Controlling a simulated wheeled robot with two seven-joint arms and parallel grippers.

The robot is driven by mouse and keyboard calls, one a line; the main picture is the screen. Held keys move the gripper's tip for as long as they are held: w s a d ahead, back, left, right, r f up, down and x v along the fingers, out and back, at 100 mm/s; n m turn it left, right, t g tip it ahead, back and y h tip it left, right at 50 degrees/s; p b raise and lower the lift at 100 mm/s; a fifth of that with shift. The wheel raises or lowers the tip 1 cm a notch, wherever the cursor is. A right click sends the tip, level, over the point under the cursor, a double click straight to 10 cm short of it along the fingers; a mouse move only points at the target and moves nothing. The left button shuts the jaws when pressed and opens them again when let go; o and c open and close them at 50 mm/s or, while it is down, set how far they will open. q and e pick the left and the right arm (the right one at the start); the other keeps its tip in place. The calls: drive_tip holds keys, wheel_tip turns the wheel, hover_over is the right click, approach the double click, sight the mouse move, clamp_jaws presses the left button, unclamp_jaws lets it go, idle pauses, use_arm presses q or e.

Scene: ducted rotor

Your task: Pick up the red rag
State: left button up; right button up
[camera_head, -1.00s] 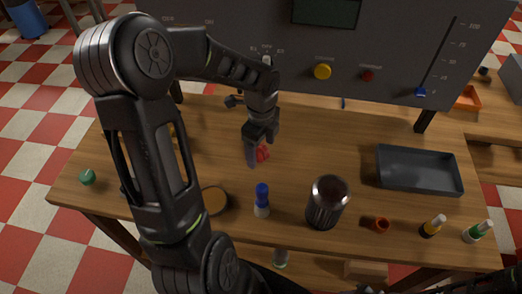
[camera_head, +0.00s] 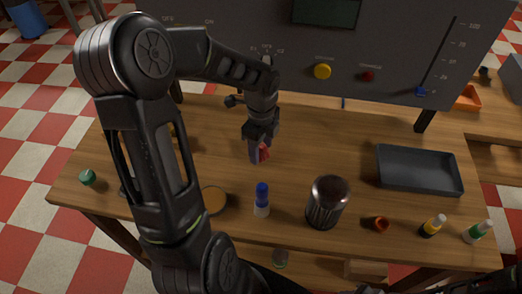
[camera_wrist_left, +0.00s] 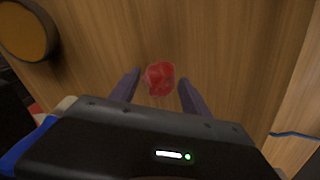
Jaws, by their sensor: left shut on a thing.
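The red rag (camera_head: 265,152) is a small crumpled lump on the wooden table, partly hidden by my left gripper (camera_head: 259,156) in the head view. In the left wrist view the rag (camera_wrist_left: 160,78) shows between the two fingers. My left gripper points down at the table and is shut on the rag.
A blue-capped bottle (camera_head: 262,200), a dark ribbed can (camera_head: 327,203) and a round tan-topped item (camera_head: 214,199) stand in front. A dark tray (camera_head: 420,170) is at the right. A grey control panel (camera_head: 390,45) rises behind. The table's middle right is clear.

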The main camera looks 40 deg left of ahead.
sight(261, 145)
use_arm(q)
drive_tip(key=shift+c, duration=0.8)
wheel_tip(261, 145, up, 10)
drive_tip(key=shift+r+b, duration=0.1)
drive_tip(key=shift+b, duration=0.35)
drive_tip(key=o, duration=0.8)
drive_tip(key=c, duration=0.6)
drive_tip(key=shift+c, duration=0.2)
drive_tip(key=shift+s, duration=0.1)
